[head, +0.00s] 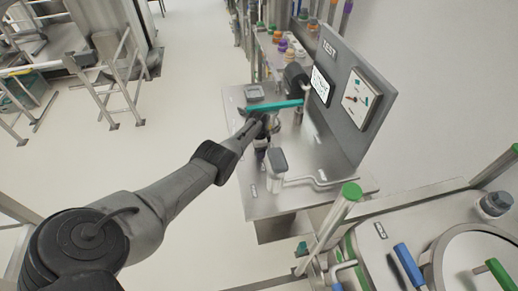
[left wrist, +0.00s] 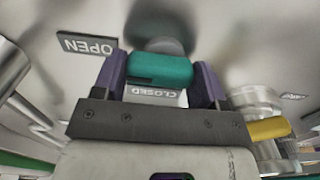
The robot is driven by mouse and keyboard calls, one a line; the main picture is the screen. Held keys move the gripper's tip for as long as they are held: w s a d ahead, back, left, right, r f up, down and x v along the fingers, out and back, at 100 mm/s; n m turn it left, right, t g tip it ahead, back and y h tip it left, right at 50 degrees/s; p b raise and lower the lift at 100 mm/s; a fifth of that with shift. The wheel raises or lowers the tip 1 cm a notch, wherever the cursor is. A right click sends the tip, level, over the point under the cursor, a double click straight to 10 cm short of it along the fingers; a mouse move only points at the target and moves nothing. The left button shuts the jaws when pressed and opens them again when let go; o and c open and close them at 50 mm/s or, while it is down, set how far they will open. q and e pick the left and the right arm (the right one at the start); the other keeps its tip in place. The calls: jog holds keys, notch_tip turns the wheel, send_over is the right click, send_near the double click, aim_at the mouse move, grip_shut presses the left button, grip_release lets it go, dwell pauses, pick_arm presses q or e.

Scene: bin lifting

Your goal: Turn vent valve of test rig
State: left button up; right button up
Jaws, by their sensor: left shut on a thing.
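The test rig is a steel bench (head: 290,195) with an upright grey panel marked TEST (head: 345,95). A teal lever handle (head: 275,105), which looks like the vent valve's, lies crosswise above the bench. My left gripper (head: 263,119) reaches it from the lower left. In the left wrist view, the two dark fingers of my left gripper (left wrist: 160,78) are shut on the teal handle (left wrist: 162,68). A CLOSED label (left wrist: 157,95) shows just below the handle, and an OPEN label (left wrist: 88,45) lies to its left. The valve body is mostly hidden. My right gripper is not in view.
A yellow part (left wrist: 268,128) lies right of the gripper. Open floor (head: 180,100) is left of the bench.

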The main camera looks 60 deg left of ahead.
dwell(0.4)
pick_arm(q)
jog(key=o, duration=0.9)
jog(key=shift+o, duration=0.2)
notch_tip(320, 180, up, 6)
jog(key=p, duration=0.4)
jog(key=shift+r, duration=0.2)
notch_tip(320, 180, up, 7)
jog(key=p, duration=0.2)
jog(key=shift+r, duration=0.2)
